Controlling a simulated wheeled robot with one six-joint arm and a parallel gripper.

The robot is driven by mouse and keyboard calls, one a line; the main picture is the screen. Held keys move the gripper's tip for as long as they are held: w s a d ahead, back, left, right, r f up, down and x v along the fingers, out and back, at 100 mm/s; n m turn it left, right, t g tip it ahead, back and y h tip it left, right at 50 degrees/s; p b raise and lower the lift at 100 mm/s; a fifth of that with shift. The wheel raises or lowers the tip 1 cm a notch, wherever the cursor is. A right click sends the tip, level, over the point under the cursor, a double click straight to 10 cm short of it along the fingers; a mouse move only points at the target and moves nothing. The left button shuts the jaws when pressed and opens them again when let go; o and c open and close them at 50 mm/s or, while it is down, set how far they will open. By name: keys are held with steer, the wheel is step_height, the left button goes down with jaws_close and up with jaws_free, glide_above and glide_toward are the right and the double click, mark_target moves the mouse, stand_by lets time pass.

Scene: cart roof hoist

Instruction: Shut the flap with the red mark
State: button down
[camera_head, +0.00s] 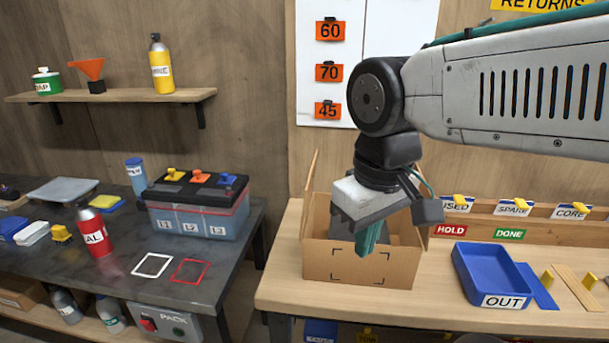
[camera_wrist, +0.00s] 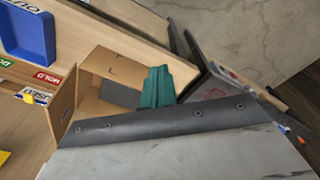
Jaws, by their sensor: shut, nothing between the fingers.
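An open cardboard box (camera_head: 345,268) stands on the right-hand light wooden bench; the wrist view also shows the box (camera_wrist: 110,68). One flap (camera_head: 311,175) stands up at its left side. Another flap (camera_head: 424,222) stands up at its right side, partly behind my arm; it seems to be the upright panel in the wrist view (camera_wrist: 62,104). I cannot see a red mark on either flap. A grey block (camera_wrist: 119,93) lies inside the box. My gripper (camera_head: 367,240), with teal fingers, points down over the box, shut and empty. Its fingers also show in the wrist view (camera_wrist: 157,86).
A blue OUT tray (camera_head: 488,272) lies right of the box. The dark bench (camera_head: 125,285) at left holds a battery (camera_head: 195,205) and a red bottle (camera_head: 93,230), with a gap between the benches. A wooden wall (camera_head: 250,90) stands close behind.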

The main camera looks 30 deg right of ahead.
steer(key=w+a+r+n+g, duration=0.1)
steer(key=w+a+r+n, duration=0.15)
steer(key=w, duration=0.55)
steer(key=w+a+r+n+h, duration=0.1)
steer(key=w+r+n, duration=0.3)
steer(key=w, duration=0.3)
steer(key=w+a+r+n+g, duration=0.1)
steer(key=w+a+r+n, duration=0.15)
steer(key=w, duration=0.55)
steer(key=s+d+f, duration=0.3)
steer(key=d+f, duration=0.1)
steer(key=f, duration=0.6)
steer(key=shift+d+n, duration=0.25)
steer(key=shift+n, duration=0.05)
